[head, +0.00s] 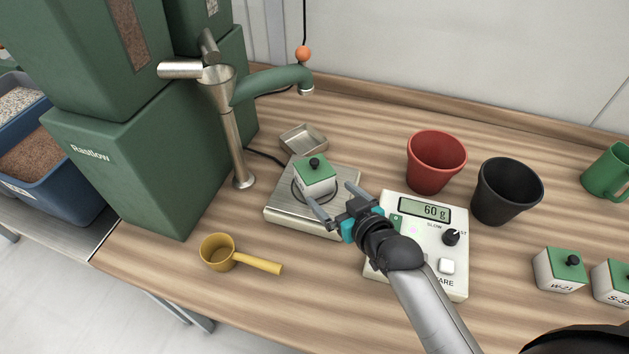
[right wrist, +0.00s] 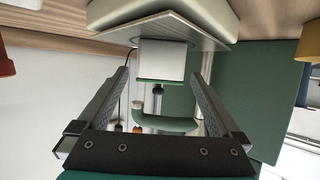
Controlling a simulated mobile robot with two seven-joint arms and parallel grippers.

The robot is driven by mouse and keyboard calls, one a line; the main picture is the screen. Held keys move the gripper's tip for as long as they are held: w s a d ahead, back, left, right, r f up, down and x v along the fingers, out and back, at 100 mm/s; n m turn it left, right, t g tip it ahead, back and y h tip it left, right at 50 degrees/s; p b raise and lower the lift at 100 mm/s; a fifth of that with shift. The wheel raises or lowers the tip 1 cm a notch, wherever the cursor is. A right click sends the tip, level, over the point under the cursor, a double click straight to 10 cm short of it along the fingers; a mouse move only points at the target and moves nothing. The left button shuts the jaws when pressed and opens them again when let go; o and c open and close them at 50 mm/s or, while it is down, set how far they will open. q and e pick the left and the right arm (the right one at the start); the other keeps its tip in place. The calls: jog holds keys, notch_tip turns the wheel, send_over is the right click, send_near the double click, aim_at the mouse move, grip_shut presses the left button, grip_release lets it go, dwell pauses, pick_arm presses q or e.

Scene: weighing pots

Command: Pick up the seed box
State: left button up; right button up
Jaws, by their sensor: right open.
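A small white box with a green lid and black knob (head: 317,187) sits on the steel pan of the scale (head: 280,214); I take it as the seed box. My right gripper (head: 331,194) is open, its fingers level with the near side of the box and pointing at it. In the right wrist view, the box (right wrist: 162,60) appears upside down, centred between the open fingers (right wrist: 160,74). No grip on it shows; how far the fingertips overlap its sides I cannot tell. My left gripper is not in view.
The scale's display (head: 425,211) reads 60 g. A red pot (head: 436,162) and black pot (head: 505,192) stand right of it. Two similar lidded boxes (head: 557,270) (head: 611,283) are far right. A yellow scoop (head: 218,252) lies front left; an empty metal tray (head: 303,139) is behind.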

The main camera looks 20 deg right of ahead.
aim_at(322, 187)
jog(key=x, duration=0.2)
jog(key=shift+w+a+f+b, duration=0.1)
jog(key=shift+w+f+b, duration=0.1)
jog(key=shift+w+b, duration=0.15)
jog(key=shift+w+a+f, duration=0.1)
jog(key=shift+w+f, duration=0.15)
jog(key=shift+w, duration=0.4)
jog(key=b+x, duration=0.2)
jog(key=x, duration=0.3)
jog(key=shift+r, duration=0.1)
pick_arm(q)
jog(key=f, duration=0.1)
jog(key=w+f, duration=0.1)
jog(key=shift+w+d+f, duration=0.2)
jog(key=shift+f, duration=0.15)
pick_arm(e)
jog(key=shift+c, duration=0.4)
